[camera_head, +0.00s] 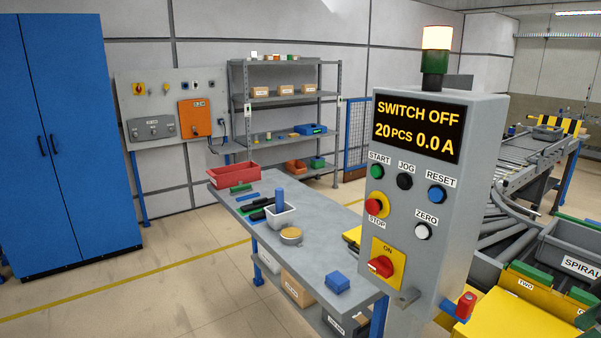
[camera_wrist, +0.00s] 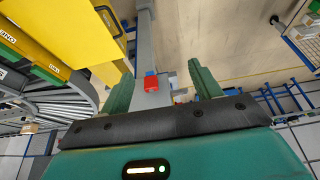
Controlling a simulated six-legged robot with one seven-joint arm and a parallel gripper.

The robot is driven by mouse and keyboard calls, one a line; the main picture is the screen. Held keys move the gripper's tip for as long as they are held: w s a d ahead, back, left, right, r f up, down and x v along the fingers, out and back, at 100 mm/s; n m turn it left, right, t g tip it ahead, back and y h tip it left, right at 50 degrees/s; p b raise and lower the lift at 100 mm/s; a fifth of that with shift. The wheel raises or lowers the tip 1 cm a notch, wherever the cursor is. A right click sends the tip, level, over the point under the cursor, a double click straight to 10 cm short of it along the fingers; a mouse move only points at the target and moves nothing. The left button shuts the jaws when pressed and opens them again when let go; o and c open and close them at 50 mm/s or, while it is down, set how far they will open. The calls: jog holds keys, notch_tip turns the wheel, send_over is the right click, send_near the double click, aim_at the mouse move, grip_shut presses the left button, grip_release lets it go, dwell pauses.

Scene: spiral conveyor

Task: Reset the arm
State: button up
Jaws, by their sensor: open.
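My gripper (camera_wrist: 158,75) shows in the wrist view, its two green fingers spread apart with nothing held between them. A small red block-like part (camera_wrist: 151,83) on a grey post shows in the gap between the fingers, seemingly beyond them; I cannot tell the distance. The head view does not show my gripper. There, a grey control box (camera_head: 480,190) stands close by, with a screen (camera_head: 417,128) reading "SWITCH OFF", "20 PCS" and "0.0 A". Its red rotary switch (camera_head: 381,266) sits on a yellow plate marked ON. A red and blue part (camera_head: 465,306) juts out at its lower right.
A grey workbench (camera_head: 335,250) with a red bin (camera_head: 234,175) stands behind the box. Conveyor rollers (camera_head: 520,170) and grey crates (camera_head: 570,250) are at the right. Yellow housing (camera_wrist: 60,40) fills the wrist view's upper left. Floor (camera_head: 120,260) is open at left.

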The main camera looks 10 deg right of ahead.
jog(key=w+a+f+m, duration=0.15)
jog(key=w+a, duration=0.25)
jog(key=a, duration=0.4)
jog(key=w+a+f+m, duration=0.15)
jog(key=w+a, duration=0.25)
jog(key=a, duration=0.4)
jog(key=a+f+h, duration=0.1)
jog(key=a+f, duration=0.1)
jog(key=a, duration=0.6)
jog(key=a+f+m+t, duration=0.1)
jog(key=a+f, duration=0.2)
jog(key=a, duration=0.5)
jog(key=shift+s+a+m+t+h, duration=0.3)
jog(key=shift+s+a+h, duration=0.05)
jog(key=shift+h, duration=0.05)
